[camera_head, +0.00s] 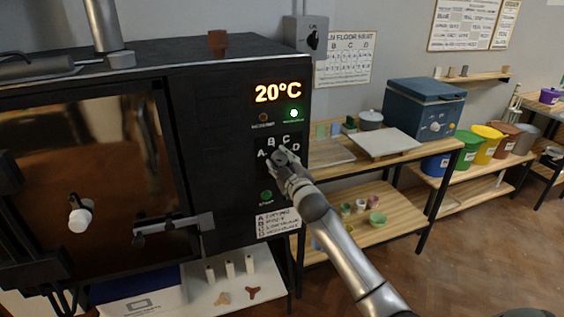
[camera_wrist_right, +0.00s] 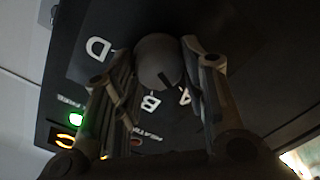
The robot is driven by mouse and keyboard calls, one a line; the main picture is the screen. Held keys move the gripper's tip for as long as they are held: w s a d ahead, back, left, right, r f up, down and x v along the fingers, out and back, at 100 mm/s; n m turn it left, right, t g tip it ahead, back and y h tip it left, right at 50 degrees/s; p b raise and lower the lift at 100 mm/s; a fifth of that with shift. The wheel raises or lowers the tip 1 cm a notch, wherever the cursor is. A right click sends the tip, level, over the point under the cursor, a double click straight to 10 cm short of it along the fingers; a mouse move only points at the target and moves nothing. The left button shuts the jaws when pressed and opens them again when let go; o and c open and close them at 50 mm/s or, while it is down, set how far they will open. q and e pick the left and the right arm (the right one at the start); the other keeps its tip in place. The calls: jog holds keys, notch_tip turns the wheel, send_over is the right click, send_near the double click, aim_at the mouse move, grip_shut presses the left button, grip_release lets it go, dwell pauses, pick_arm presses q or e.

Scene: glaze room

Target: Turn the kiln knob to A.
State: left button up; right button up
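The kiln (camera_head: 230,110) is a large black box at the left with a control panel on its right side. Its grey round knob (camera_wrist_right: 158,60) sits among the letters A, B, C and D, and my gripper mostly hides it in the head view. In the right wrist view the letters are upside down. The knob's dark pointer line lies toward the gap between B and A. My right gripper (camera_head: 284,160) is at the knob. Its two fingers lie along opposite sides of the knob and look closed on it. My left gripper is not in view.
The panel shows 20°C (camera_head: 278,93) and a lit green lamp (camera_head: 294,113). A green button (camera_head: 266,195) sits below the knob. The door handle (camera_head: 172,226) sticks out at the left. A wooden shelf table (camera_head: 340,205) stands close on the right.

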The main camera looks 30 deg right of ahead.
jog(key=o, duration=0.4)
jog(key=shift+w+d+r, duration=0.1)
jog(key=shift+w+r, duration=0.05)
jog(key=shift+r, duration=0.1)
jog(key=shift+w+f, duration=0.1)
jog(key=shift+f, duration=0.15)
jog(key=v, duration=1.2)
